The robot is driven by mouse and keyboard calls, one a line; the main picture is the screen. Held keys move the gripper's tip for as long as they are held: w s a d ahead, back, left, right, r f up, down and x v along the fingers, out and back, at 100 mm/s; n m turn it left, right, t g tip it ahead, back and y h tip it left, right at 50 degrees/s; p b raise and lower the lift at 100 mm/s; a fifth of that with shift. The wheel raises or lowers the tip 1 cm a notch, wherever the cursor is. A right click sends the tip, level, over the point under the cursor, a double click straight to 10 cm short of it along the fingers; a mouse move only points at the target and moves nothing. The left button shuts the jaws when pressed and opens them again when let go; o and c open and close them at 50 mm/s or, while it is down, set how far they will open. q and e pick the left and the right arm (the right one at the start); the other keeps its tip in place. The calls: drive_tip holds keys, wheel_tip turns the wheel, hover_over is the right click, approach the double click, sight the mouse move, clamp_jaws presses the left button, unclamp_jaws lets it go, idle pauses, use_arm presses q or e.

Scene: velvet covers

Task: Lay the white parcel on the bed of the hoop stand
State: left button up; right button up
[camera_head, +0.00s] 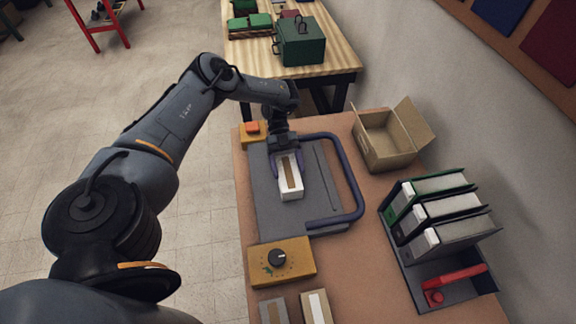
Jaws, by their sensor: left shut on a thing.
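The white parcel (291,187) has a brown stripe along its top. My left gripper (286,165) is shut on its far end, pointing down. The parcel is over the grey bed (267,207) of the hoop stand, inside the outline of the dark blue hoop (357,190). I cannot tell whether its underside touches the bed or is slightly above it. The fingers partly cover the parcel's far end. My right gripper is not in view.
A yellow dial box (295,258) is in front of the bed, and an orange button box (252,129) is behind it. Grey (268,311) and pale (308,306) parcels lie at the front. An open carton (383,155) and binders (440,238) stand at right.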

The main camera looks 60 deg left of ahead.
use_arm(q)
drive_tip(key=o, duration=1.3)
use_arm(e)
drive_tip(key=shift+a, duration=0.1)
use_arm(q)
drive_tip(key=shift+o, duration=0.2)
drive_tip(key=shift+a, duration=0.1)
drive_tip(key=shift+v, duration=0.8)
drive_tip(key=p+v, duration=0.4)
drive_tip(key=p, duration=0.1)
drive_tip(key=shift+a+r, duration=0.1)
drive_tip(key=shift+r, duration=0.25)
drive_tip(key=shift+f+p+v, duration=0.2)
drive_tip(key=shift+p+v, duration=0.3)
drive_tip(key=shift+v, duration=1.8)
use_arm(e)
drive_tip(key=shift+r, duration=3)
